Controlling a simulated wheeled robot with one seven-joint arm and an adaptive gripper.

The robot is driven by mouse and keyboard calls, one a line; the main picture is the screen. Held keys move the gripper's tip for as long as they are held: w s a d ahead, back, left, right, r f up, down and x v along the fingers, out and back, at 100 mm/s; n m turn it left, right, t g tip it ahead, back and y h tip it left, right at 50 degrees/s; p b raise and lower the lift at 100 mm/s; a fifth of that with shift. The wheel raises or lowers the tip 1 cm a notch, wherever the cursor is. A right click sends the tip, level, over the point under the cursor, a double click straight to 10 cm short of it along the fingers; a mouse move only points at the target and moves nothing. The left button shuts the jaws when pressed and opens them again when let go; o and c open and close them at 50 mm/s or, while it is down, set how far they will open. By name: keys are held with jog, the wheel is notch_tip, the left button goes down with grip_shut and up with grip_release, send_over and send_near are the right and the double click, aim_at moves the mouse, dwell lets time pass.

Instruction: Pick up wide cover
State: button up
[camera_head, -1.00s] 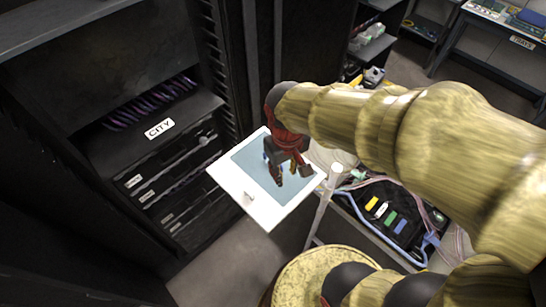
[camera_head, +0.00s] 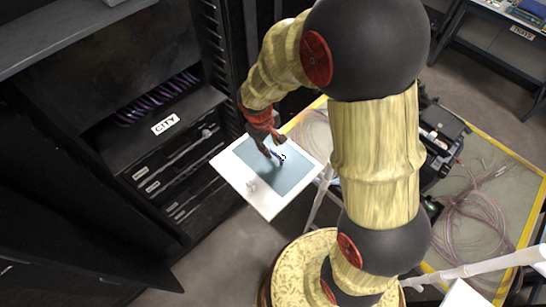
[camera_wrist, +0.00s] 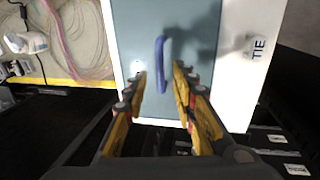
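A slim blue curved piece (camera_wrist: 161,65) shows in the wrist view over the blue-grey face of a white-bordered panel (camera_wrist: 235,100). No piece is labelled as the wide cover, so I cannot tell whether it is this blue piece. My gripper (camera_wrist: 160,72) is open, with one finger on either side of the blue piece's line; I see no clear contact. In the head view my gripper (camera_head: 274,148) is over the panel (camera_head: 268,207), with the small blue piece (camera_head: 277,157) at its fingertips. The gap between fingertips and panel is hard to judge.
A dark rack with a CITY label (camera_head: 165,124) stands left of the panel. A small white block (camera_head: 251,185) sits on the panel's near side. A yellow-edged table with coiled cables (camera_head: 475,215) is at the right. My arm hides much of the middle.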

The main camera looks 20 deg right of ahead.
aim_at(272, 151)
jog(key=f, duration=0.3)
jog(key=d+f, duration=0.1)
jog(key=f, duration=0.1)
jog(key=shift+w+f, duration=0.1)
jog(key=shift+w, duration=0.15)
jog(key=c, duration=0.4)
grip_shut()
